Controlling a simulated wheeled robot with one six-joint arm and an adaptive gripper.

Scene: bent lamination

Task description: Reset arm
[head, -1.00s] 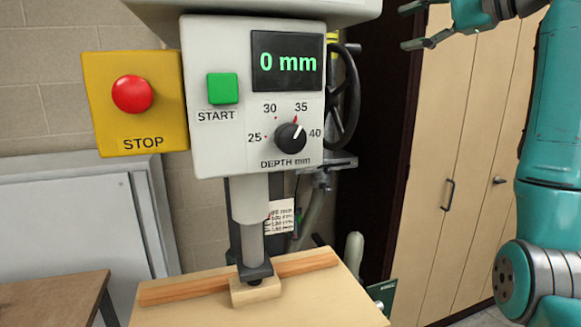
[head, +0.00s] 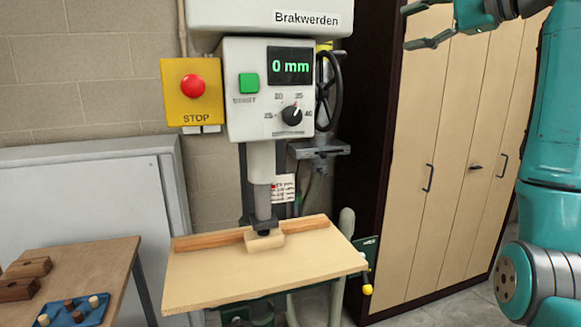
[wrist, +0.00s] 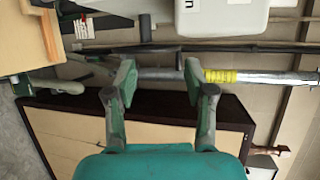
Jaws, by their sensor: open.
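My gripper (head: 430,27) shows at the top right of the head view, with its fingers apart and nothing between them. In the wrist view my gripper (wrist: 158,78) is also open and empty, its two fingers well separated. My teal arm (head: 553,120) runs down the right side of the head view, folded upright. The gripper is to the right of the drill press (head: 270,90) and apart from it, in front of the tall cabinet (head: 440,150).
The press display (head: 290,66) reads 0 mm. A green START button (head: 249,83), red STOP button (head: 193,85) and depth dial (head: 292,115) show. A wooden block (head: 265,241) sits under the spindle on the press table (head: 260,275). A side table (head: 100,262) holds a blue tray (head: 75,318).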

